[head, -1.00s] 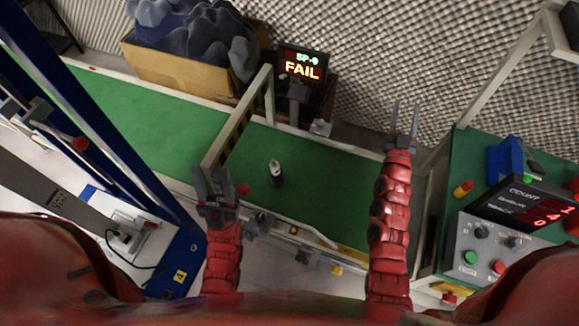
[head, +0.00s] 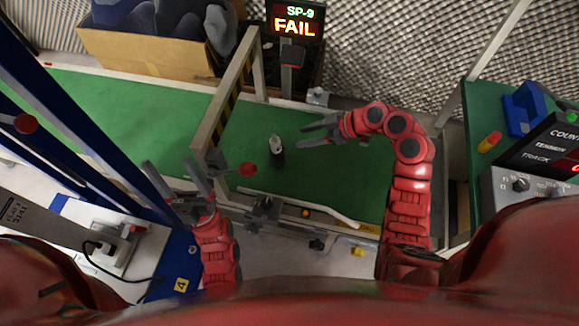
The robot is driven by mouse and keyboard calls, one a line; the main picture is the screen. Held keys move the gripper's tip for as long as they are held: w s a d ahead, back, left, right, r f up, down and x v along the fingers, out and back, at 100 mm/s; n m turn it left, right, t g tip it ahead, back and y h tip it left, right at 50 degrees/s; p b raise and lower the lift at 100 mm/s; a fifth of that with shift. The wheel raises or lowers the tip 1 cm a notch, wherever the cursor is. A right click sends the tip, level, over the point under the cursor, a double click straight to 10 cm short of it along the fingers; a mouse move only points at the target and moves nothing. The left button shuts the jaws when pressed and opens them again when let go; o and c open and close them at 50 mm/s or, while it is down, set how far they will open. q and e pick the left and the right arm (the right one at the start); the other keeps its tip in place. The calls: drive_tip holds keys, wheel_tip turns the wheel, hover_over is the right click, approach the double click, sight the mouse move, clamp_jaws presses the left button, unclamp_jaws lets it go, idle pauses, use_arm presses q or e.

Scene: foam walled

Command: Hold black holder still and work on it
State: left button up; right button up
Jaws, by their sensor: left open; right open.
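A small dark holder (head: 276,152) with a pale, shiny top stands upright on the green conveyor belt (head: 340,180), right of the striped gate. My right gripper (head: 301,135) is open and empty. Its arm bends over the belt and its fingers point left, just right of the holder and apart from it. My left gripper (head: 171,166) is open and empty near the belt's front edge, left of the holder and well apart from it.
A frame with yellow-black stripes (head: 226,105) crosses the belt left of the holder. Behind are a FAIL display (head: 294,20) and a cardboard box (head: 150,50). A blue frame stands left, a control panel (head: 530,185) right.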

use_arm(q)
drive_tip(key=w+a+f+n+g+y, duration=0.3)
drive_tip(key=a+f+n+g, duration=0.35)
drive_tip(key=n+g, duration=0.4)
drive_tip(key=n+g+h, duration=0.4)
drive_tip(key=n+h, duration=0.9)
drive_tip(key=h, duration=0.5)
approach(278, 157)
drive_tip(key=shift+m, duration=0.25)
drive_tip(key=x, duration=1.1)
drive_tip(key=shift+w+d, duration=0.15)
drive_tip(key=shift+w, duration=0.05)
drive_tip(key=shift+w+f, duration=0.2)
drive_tip(key=shift+w, duration=0.3)
